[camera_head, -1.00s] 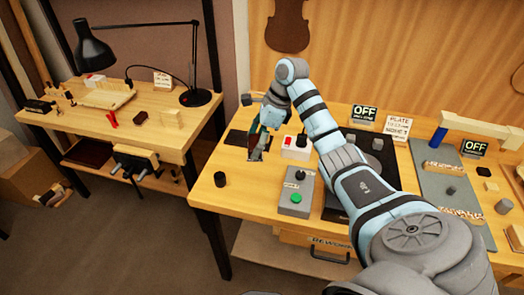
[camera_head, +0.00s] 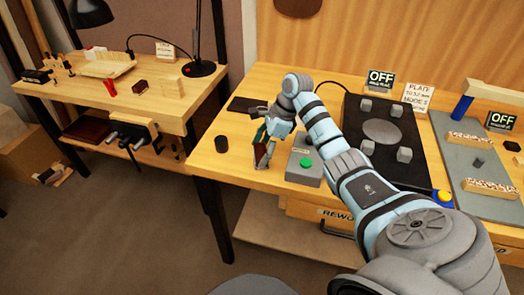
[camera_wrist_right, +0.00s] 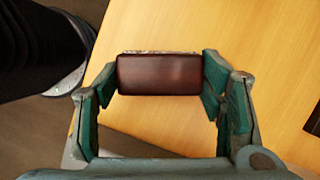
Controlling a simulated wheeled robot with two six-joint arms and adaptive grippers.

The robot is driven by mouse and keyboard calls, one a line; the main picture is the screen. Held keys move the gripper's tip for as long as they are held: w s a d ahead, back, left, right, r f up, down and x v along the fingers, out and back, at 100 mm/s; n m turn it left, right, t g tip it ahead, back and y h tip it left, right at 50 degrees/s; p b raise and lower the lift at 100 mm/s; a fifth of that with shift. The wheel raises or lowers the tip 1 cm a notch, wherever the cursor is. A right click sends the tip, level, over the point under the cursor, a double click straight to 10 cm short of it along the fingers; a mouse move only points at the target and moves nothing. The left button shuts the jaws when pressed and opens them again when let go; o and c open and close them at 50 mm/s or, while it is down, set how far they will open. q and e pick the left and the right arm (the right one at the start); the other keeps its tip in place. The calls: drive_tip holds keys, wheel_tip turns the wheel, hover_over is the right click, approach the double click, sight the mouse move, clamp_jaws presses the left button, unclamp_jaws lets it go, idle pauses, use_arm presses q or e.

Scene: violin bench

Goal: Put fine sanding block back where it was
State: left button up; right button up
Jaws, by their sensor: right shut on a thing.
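The fine sanding block appears to be the dark red-brown block (camera_wrist_right: 158,74) between the fingers of my right gripper (camera_wrist_right: 162,84) in the right wrist view. The fingers press on its two short ends. In the head view, my right gripper (camera_head: 263,152) is over the front left part of the right bench, between a black cylinder and a grey button box. The block (camera_head: 262,157) is partly hidden by the fingers there. I cannot tell exactly how high it is above the bench top. My left gripper is not in view.
The black cylinder (camera_head: 221,144) and the grey box with a green button (camera_head: 305,167) flank the gripper. A dark mat (camera_head: 247,104) lies behind. A black plate (camera_head: 360,145) with several grey blocks is to the right. Another bench (camera_head: 65,98) stands left across a floor gap.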

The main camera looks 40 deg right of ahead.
drive_tip(key=shift+f, duration=0.1)
drive_tip(key=o, duration=1.2)
drive_tip(key=shift+o, duration=0.2)
drive_tip(key=shift+d+r, duration=0.1)
drive_tip(key=shift+r, duration=0.35)
drive_tip(key=p+v, duration=0.3)
drive_tip(key=v, duration=0.8)
drive_tip(key=shift+r, duration=0.25)
drive_tip(key=shift+s+d, duration=0.1)
